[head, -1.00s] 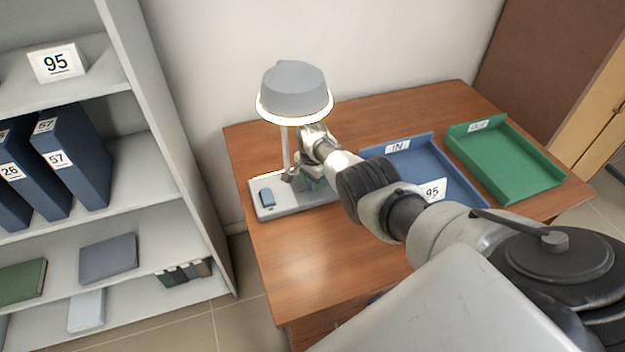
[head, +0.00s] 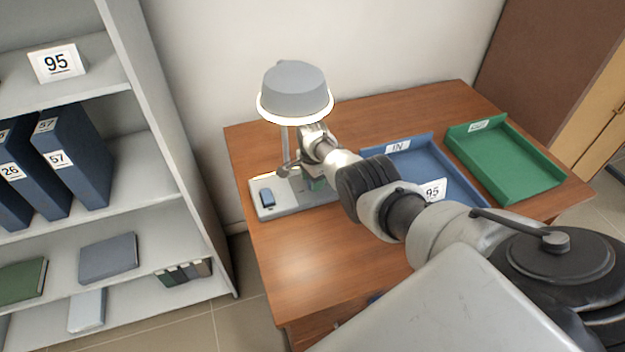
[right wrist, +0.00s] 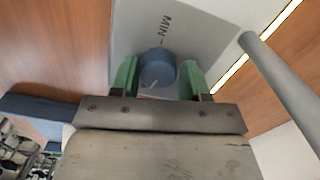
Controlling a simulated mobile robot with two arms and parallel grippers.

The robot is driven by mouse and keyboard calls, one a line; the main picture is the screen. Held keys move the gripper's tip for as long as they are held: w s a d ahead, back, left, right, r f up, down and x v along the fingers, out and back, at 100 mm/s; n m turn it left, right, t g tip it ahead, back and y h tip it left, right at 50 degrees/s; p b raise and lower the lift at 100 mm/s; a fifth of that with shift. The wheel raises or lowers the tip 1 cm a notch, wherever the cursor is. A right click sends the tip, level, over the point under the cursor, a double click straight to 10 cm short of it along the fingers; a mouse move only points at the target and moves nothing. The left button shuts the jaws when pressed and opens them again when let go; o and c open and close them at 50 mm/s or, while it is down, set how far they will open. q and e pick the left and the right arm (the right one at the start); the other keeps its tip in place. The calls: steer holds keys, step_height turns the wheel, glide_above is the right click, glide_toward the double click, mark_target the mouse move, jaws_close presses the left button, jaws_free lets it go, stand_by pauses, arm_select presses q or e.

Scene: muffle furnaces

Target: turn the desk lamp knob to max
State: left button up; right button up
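The desk lamp (head: 293,92) has a grey shade with a glowing rim, a thin post and a light grey base (head: 268,211) on the desk. In the head view the knob is hidden behind this arm. My left gripper is out of view.
The lamp post (right wrist: 282,85) rises close to the right finger in the wrist view. On the wooden desk (head: 330,270), a blue IN tray (head: 440,165) and a green tray (head: 510,165) stand right of the lamp. A shelf with binders (head: 75,160) is at left.

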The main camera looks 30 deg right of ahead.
steer(key=o, duration=0.3)
steer(key=shift+r, duration=0.1)
step_height(320, 180, up, 6)
steer(key=p, duration=0.4)
steer(key=shift+r, duration=0.65)
